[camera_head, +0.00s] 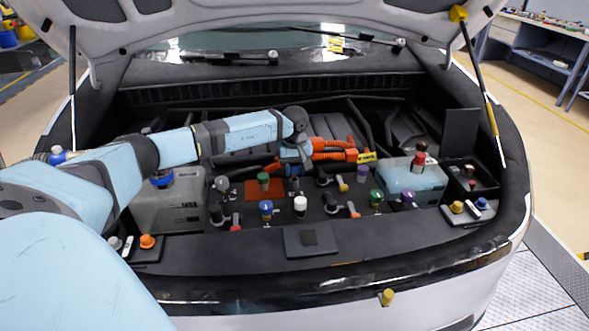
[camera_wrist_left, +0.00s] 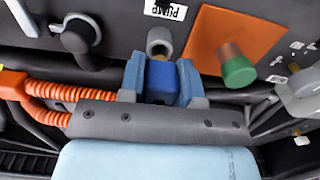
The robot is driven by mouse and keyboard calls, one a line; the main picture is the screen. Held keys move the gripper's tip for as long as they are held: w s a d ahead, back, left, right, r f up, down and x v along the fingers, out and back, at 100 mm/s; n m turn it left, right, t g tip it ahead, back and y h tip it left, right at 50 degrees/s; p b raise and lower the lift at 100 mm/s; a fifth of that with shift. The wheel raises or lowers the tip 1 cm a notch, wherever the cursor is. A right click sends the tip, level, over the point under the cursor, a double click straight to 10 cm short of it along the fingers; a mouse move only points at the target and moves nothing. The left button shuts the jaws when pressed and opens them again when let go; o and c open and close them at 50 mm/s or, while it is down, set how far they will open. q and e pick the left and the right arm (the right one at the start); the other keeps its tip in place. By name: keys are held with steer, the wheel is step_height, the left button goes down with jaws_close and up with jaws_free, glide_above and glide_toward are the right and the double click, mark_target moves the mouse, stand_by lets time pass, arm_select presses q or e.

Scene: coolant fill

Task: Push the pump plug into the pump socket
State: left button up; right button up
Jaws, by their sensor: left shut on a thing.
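The pump plug, a blue block (camera_wrist_left: 162,83), is between the fingers of my left gripper (camera_wrist_left: 160,78) in the left wrist view. The gripper is shut on it. A grey round fitting with a pale ring (camera_wrist_left: 159,41) sits right at the front of the plug, beside a label reading PUMP; it looks like the pump socket. Whether plug and socket touch or are apart I cannot tell. In the head view my left gripper (camera_head: 294,158) points down over the middle of the engine bay, and plug and socket are not clear there. My right gripper is not in view.
An orange plate with a green-capped post (camera_wrist_left: 238,66) stands close to the gripper. Orange corrugated hoses (camera_head: 334,150) run beside it. Several capped fittings, such as a white cap (camera_head: 300,204) and a blue cap (camera_head: 265,207), crowd the bay. The raised hood (camera_head: 270,20) hangs above.

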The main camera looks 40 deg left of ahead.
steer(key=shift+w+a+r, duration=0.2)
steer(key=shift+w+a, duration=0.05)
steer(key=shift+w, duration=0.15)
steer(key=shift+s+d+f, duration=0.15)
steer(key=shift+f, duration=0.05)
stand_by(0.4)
arm_select(q)
steer(key=shift+f+b, duration=0.25)
steer(key=shift+b, duration=0.1)
steer(key=shift+f, duration=0.1)
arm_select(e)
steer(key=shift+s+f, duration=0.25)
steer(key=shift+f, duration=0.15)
arm_select(q)
steer(key=shift+f+b, duration=0.55)
steer(key=shift+f, duration=0.2)
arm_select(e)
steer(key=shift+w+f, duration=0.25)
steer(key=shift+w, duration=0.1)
arm_select(q)
steer(key=o, duration=1)
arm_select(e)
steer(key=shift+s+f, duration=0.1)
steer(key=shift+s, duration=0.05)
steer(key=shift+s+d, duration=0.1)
